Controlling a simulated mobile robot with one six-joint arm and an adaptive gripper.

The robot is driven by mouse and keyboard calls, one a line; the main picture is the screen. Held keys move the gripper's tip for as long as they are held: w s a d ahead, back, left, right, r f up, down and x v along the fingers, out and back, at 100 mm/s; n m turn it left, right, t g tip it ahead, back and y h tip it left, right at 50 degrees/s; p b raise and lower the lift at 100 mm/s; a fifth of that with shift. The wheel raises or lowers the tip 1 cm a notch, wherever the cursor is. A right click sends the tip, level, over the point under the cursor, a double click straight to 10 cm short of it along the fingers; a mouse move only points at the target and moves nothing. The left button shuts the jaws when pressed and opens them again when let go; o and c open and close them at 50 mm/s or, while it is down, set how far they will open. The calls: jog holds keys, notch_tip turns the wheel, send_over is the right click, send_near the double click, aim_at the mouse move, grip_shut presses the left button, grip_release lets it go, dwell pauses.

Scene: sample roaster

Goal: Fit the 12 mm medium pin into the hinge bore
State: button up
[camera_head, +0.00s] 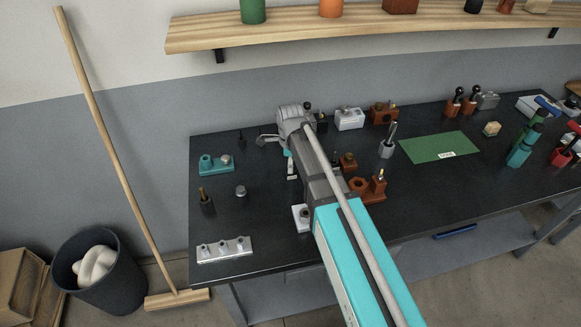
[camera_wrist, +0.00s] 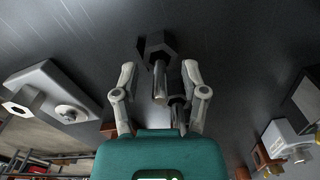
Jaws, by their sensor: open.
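In the wrist view my gripper (camera_wrist: 158,72) is open, one finger on each side of a silver pin (camera_wrist: 160,82) with a dark hexagonal end (camera_wrist: 155,43). I cannot tell whether the fingers touch it, and no size mark shows. A second dark piece (camera_wrist: 178,108) is partly hidden by the right finger. In the head view my arm covers the middle of the bench, and the gripper's fingertips cannot be made out there. A brown block with a ring and post (camera_head: 366,188) stands right of my arm. I cannot tell which piece holds the hinge bore.
In the wrist view a pale plate (camera_wrist: 38,76) with metal studs lies left. In the head view a three-stud plate (camera_head: 225,249), a teal fixture (camera_head: 215,164) and a dark post (camera_head: 206,202) stand left on the black bench. A green mat (camera_head: 438,148) lies right.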

jog(key=shift+c, duration=0.2)
grip_shut()
jog(key=shift+r, duration=0.25)
notch_tip(320, 180, up, 2)
jog(key=p, duration=0.2)
jog(key=shift+p, duration=0.3)
jog(key=s+d+r+p, duration=0.4)
jog(key=s+r+p, duration=0.6)
jog(key=s, duration=0.3)
jog(key=shift+s+r, duration=0.2)
jog(key=shift+r, duration=0.05)
dwell(0.4)
